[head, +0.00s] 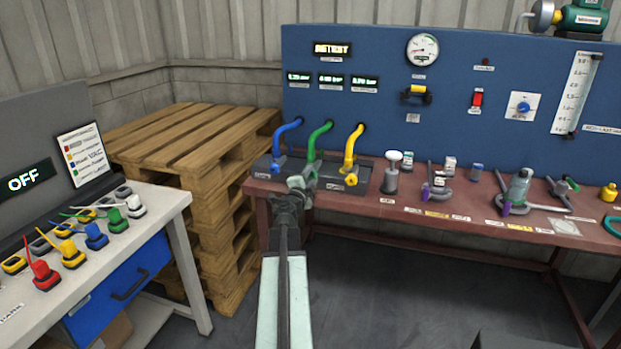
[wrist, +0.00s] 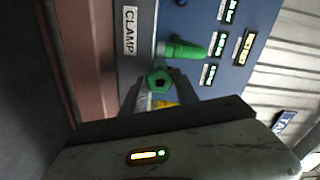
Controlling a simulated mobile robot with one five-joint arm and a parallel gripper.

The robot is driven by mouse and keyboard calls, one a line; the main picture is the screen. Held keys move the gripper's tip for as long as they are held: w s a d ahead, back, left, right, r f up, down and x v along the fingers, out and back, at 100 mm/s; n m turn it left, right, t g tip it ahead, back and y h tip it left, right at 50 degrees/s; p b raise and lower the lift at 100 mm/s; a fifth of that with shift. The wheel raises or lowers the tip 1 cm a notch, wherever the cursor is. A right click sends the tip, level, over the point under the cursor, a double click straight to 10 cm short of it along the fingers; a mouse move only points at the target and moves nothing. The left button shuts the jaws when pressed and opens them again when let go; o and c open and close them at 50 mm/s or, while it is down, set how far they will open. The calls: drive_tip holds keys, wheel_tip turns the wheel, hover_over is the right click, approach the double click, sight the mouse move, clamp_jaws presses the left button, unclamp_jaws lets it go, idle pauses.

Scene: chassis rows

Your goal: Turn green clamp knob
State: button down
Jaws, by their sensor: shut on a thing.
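The green clamp knob (wrist: 159,80) sits between the fingertips of my gripper (wrist: 157,91) in the wrist view, with a dark hole at its centre. The gripper is shut on it. Beside it is the green hose end (wrist: 185,50), and a "CLAMP" label (wrist: 129,30) is nearby. In the head view my gripper (head: 299,184) reaches to the dark clamp block (head: 340,177), below the green hose (head: 314,140). There the gripper mostly hides the knob.
A blue hose (head: 281,138) and a yellow hose (head: 352,148) flank the green one closely. A white-capped plunger (head: 391,174) stands to the right on the red bench (head: 410,212). Wooden pallets (head: 205,150) are stacked to the left.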

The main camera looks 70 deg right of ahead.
drive_tip(key=shift+s, duration=0.1)
drive_tip(key=c, duration=0.9)
unclamp_jaws()
drive_tip(key=a, duration=0.7)
drive_tip(key=shift+s+a, duration=0.15)
drive_tip(key=shift+a, duration=0.25)
